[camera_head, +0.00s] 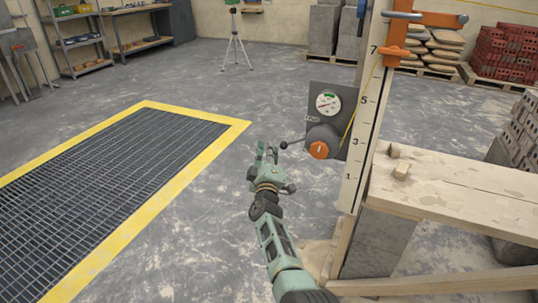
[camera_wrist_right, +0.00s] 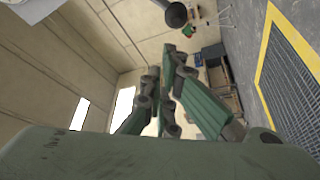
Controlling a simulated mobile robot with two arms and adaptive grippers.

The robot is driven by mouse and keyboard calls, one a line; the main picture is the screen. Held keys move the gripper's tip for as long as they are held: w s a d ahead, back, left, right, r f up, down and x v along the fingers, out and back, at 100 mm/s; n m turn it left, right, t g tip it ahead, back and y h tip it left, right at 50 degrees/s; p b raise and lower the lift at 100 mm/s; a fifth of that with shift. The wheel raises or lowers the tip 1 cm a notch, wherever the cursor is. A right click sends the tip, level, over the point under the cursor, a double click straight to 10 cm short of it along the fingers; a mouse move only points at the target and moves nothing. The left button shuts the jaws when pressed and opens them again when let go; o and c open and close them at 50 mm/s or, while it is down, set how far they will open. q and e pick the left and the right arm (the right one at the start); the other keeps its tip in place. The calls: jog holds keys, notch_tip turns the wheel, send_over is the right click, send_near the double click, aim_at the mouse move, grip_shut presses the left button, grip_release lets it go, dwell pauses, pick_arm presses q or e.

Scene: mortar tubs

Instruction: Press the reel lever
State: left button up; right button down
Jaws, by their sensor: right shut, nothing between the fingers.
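My left gripper is not in view.
A round dial gauge (camera_head: 328,103) sits above the reel. The numbered post (camera_head: 361,130) and a wooden bench (camera_head: 460,195) stand to the right. A yellow-edged floor grate (camera_head: 110,175) lies left. The concrete floor between the grate and post is clear.

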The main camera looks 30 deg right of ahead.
jog(key=shift+v, duration=1.4)
jog(key=shift+s, duration=0.1)
